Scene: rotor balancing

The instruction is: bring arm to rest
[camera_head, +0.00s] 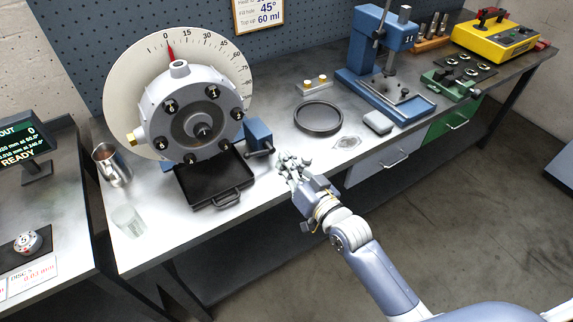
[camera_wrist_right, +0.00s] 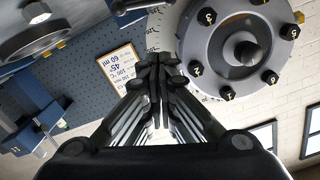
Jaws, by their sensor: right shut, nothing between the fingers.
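My right gripper (camera_head: 292,162) reaches in from the lower right and hangs over the front part of the grey workbench (camera_head: 270,200). It is shut and empty, and its closed fingers also show in the right wrist view (camera_wrist_right: 157,75). The rotor also shows at the upper right of the wrist view (camera_wrist_right: 243,45). The gripper appears apart from it. My left gripper is not in view.
Near the gripper are a blue block (camera_head: 258,136), a black tray (camera_head: 213,181) and a black ring dish (camera_head: 318,117). A blue press (camera_head: 388,85) stands at right. The floor in front is clear.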

